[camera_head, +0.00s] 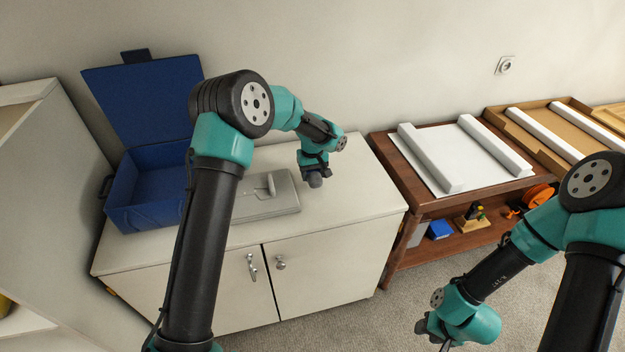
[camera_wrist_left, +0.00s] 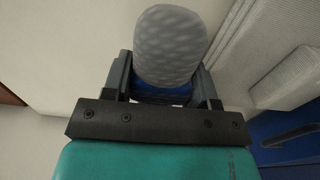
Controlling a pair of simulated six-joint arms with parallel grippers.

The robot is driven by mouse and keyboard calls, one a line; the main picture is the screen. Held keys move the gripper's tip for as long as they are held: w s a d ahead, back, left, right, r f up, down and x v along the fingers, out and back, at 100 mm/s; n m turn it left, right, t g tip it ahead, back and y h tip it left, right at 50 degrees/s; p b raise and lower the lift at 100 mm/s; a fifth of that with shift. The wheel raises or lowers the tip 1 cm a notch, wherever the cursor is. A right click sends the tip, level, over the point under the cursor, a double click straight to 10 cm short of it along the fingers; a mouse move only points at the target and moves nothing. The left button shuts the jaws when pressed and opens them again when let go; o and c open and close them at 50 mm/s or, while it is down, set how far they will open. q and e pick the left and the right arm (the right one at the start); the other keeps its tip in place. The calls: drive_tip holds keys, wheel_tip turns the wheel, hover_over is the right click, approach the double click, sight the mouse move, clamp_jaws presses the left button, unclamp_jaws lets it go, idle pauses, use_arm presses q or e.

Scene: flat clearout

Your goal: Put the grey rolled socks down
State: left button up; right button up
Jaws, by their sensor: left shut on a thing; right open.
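The grey rolled socks (camera_head: 315,182) are at the tip of my left gripper (camera_head: 314,172), over the right part of the white cabinet top (camera_head: 350,200). In the left wrist view the socks (camera_wrist_left: 170,45) are a rounded, grey, patterned bundle between the two dark fingers of the left gripper (camera_wrist_left: 166,82), which is shut on them. I cannot tell whether the socks touch the cabinet top. My right gripper (camera_head: 432,332) is open, low over the carpet at the bottom right, with its fingers only partly visible.
A flat grey case (camera_head: 285,200) lies left of the socks. An open blue box (camera_head: 150,215) stands at the cabinet's left, partly behind my left arm. A brown shelf table (camera_head: 390,190) with a white board and rails stands right. The cabinet top's right end is clear.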

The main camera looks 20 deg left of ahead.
use_arm(q)
drive_tip(key=shift+w, duration=0.25)
drive_tip(key=shift+f, duration=1.8)
drive_tip(key=shift+f, duration=0.1)
drive_tip(key=o, duration=0.9)
wheel_tip(320, 180, up, 12)
drive_tip(key=shift+r, duration=0.15)
